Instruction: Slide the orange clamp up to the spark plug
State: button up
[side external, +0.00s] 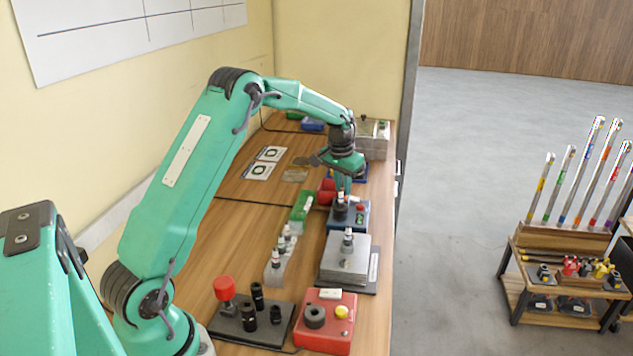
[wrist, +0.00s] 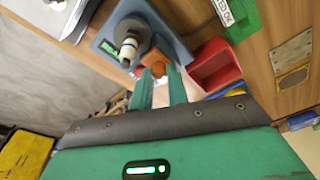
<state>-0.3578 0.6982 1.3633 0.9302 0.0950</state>
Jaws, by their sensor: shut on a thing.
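The orange clamp (wrist: 152,60) sits on a blue-grey fixture (wrist: 103,42) in the wrist view, close beside the spark plug. The spark plug (wrist: 129,47), with a white body and a dark collar, stands in that fixture. I cannot tell whether clamp and plug touch. My gripper (wrist: 158,76) is shut on the clamp's round orange knob, with one green finger on each side. In the side external view my gripper (side external: 341,188) reaches down over the blue fixture (side external: 357,222); the clamp is not clear there.
A red bin (wrist: 214,65) lies right of the fingers in the wrist view. A green block (side external: 302,207) stands left of the fixture in the side view. A grey plate stack (side external: 345,258) and a red box (side external: 323,322) stand nearer the camera.

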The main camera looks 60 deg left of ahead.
jog(key=shift+s+d, duration=0.4)
dwell(0.3)
jog(key=o, duration=0.6)
jog(key=shift+o, duration=0.2)
jog(key=shift+r, duration=0.1)
notch_tip(320, 180, up, 8)
dwell(0.3)
